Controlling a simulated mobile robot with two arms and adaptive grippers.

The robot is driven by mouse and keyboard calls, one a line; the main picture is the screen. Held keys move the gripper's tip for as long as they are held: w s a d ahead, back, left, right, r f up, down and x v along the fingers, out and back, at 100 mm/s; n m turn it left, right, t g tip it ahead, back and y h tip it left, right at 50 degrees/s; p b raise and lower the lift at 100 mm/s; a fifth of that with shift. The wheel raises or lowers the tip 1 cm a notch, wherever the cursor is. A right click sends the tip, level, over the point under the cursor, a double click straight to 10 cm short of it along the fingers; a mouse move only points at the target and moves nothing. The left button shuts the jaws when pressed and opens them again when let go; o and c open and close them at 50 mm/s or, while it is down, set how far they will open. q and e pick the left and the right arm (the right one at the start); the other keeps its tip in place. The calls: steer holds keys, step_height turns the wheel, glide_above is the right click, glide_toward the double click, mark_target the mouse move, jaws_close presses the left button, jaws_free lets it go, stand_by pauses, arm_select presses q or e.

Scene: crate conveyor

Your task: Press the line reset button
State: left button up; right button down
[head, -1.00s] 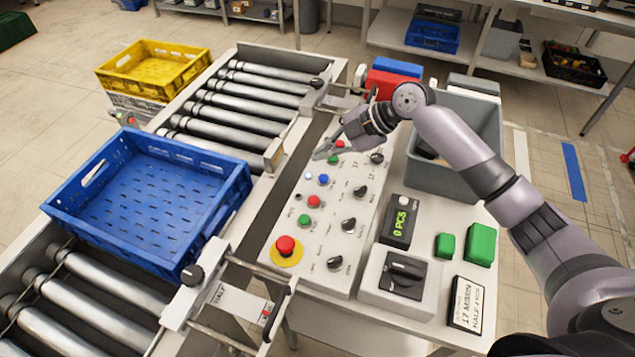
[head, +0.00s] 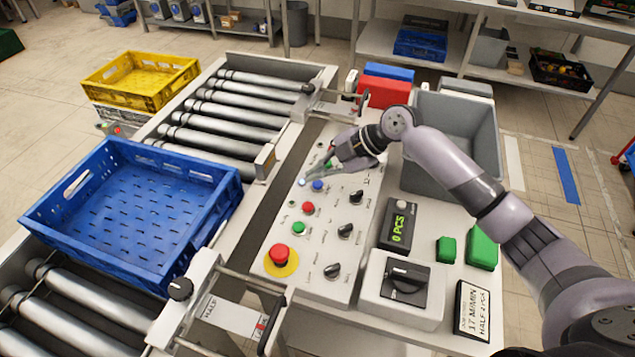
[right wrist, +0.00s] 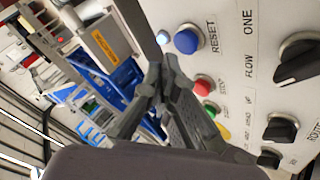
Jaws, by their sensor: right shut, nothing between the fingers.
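The blue button (head: 318,186) sits on the white control panel (head: 318,238). In the right wrist view the blue button (right wrist: 187,40) has the word RESET beside it, and a lit white lamp (right wrist: 163,38) is close to it. My right gripper (head: 309,177) is shut and empty, reaching in from the right, its fingertips over the panel close by the blue button. In the right wrist view the right gripper's tips (right wrist: 162,66) appear just below the blue button; I cannot tell whether they touch it. My left gripper is not in view.
A red button (head: 308,208), a green button (head: 299,228), black knobs and a red mushroom button (head: 279,254) share the panel. A blue crate (head: 130,205) rests on the roller conveyor to the left. A grey bin (head: 450,183) stands behind the counter display.

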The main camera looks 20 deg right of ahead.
steer(key=shift+d, duration=0.15)
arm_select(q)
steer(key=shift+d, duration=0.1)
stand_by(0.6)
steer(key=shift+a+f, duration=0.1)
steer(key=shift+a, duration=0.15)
arm_select(e)
steer(key=shift+f, duration=0.15)
arm_select(q)
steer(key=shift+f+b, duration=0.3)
steer(key=shift+b, duration=0.1)
arm_select(e)
steer(key=shift+f, duration=0.3)
arm_select(q)
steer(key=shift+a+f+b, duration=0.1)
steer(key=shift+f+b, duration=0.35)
steer(key=shift+b, duration=0.05)
arm_select(e)
steer(key=shift+f, duration=0.55)
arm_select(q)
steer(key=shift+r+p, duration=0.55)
arm_select(e)
steer(key=shift+r, duration=0.9)
steer(key=shift+r, duration=0.1)
